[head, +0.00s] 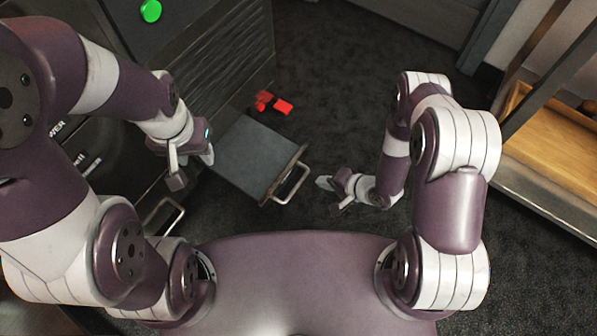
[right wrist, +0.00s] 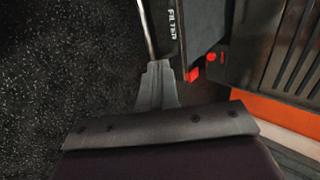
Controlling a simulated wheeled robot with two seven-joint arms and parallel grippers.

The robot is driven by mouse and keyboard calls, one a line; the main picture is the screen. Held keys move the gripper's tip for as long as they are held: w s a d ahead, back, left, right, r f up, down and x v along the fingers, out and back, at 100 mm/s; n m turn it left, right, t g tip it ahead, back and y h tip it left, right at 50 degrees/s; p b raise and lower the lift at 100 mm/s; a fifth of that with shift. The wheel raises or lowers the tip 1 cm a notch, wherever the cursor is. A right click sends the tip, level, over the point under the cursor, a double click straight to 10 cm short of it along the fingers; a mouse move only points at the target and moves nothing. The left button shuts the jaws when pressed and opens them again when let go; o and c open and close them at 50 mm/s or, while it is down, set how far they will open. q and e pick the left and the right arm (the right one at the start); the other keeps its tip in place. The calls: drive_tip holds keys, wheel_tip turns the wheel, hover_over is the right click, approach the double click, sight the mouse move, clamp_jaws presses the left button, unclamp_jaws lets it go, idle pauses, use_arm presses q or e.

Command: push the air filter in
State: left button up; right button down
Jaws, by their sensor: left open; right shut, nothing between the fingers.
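The air filter (head: 250,155) is a flat grey panel sticking out of the dark cabinet at its left, with a metal bar handle (head: 289,184) on its outer end. In the right wrist view its front (right wrist: 203,25) bears the word FILTER, and the handle (right wrist: 147,28) runs up from near the fingertips. My right gripper (head: 330,186) is shut and empty, just right of the handle; its fingers (right wrist: 158,72) also show in the right wrist view. I cannot tell whether they touch the handle. My left gripper (head: 190,180) is open and empty, left of the filter near the cabinet.
The dark cabinet (head: 215,60) has a louvred side and a green button (head: 151,11). Another metal handle (head: 163,215) is low at the left. A shelf with a wooden tray (head: 550,140) stands at the right. Dark floor (head: 340,90) is clear between.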

sight(290, 172)
drive_tip(key=b+x, duration=0.1)
drive_tip(key=x, duration=0.2)
drive_tip(key=b+x, duration=0.2)
drive_tip(key=x, duration=0.1)
drive_tip(key=a+r+b+x, duration=0.1)
drive_tip(key=b+x, duration=0.1)
drive_tip(key=x, duration=0.1)
drive_tip(key=shift+w+a+f, duration=0.1)
drive_tip(key=shift+w, duration=0.3)
drive_tip(key=shift+w+a+r+b, duration=0.2)
drive_tip(key=shift+w+a+b, duration=0.15)
drive_tip(key=shift+a, duration=0.1)
drive_tip(key=shift+a, duration=0.1)
